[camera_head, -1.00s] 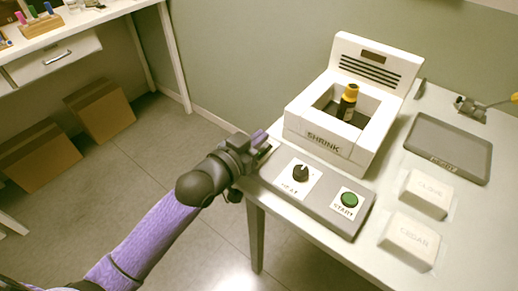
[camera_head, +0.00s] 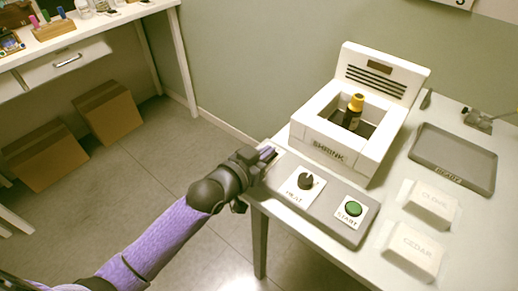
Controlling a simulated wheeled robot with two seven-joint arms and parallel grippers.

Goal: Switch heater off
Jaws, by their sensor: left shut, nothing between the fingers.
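The white heater box marked SHRINK (camera_head: 327,152) stands on the table with a dark bottle with a yellow cap (camera_head: 354,108) upright in its open well. In front of it is a grey control panel (camera_head: 326,205). The panel bears a black HEAT knob (camera_head: 306,181) on a white plate and a green START button (camera_head: 354,209). My left gripper (camera_head: 268,153) is shut and empty at the panel's left end, to the left of the knob and apart from it. My right gripper is not in view.
A dark tray marked READY (camera_head: 420,168) lies right of the heater. White blocks marked CLOVE (camera_head: 428,204) and CEDAR (camera_head: 411,250) sit on the white table (camera_head: 346,270). Cardboard boxes (camera_head: 110,116) stand on the floor under the left desk.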

